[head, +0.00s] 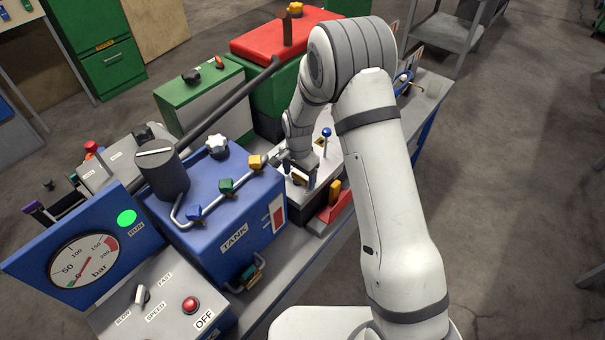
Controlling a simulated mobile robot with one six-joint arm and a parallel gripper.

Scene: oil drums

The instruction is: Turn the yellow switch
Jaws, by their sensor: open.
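Several yellow parts show, and I cannot tell for sure which is the switch. A yellow handle (257,162) sits on the pipe of the blue tank (205,200), just left of my gripper. Another upright yellow piece (335,191) stands by a red tray, right of and below my gripper. My gripper (302,180) points down over the light grey box (327,160) beside the tank. It is open, and its fingertips are small and partly lost against dark parts there. I cannot tell whether it touches anything.
Green (226,184) and blue (194,212) handles share the tank's pipe. A lever with a blue ball (326,132) stands close to my wrist. A red-lidded green box (268,88) is behind. A gauge panel (82,262) and red button (190,305) are at front left. Floor at right is clear.

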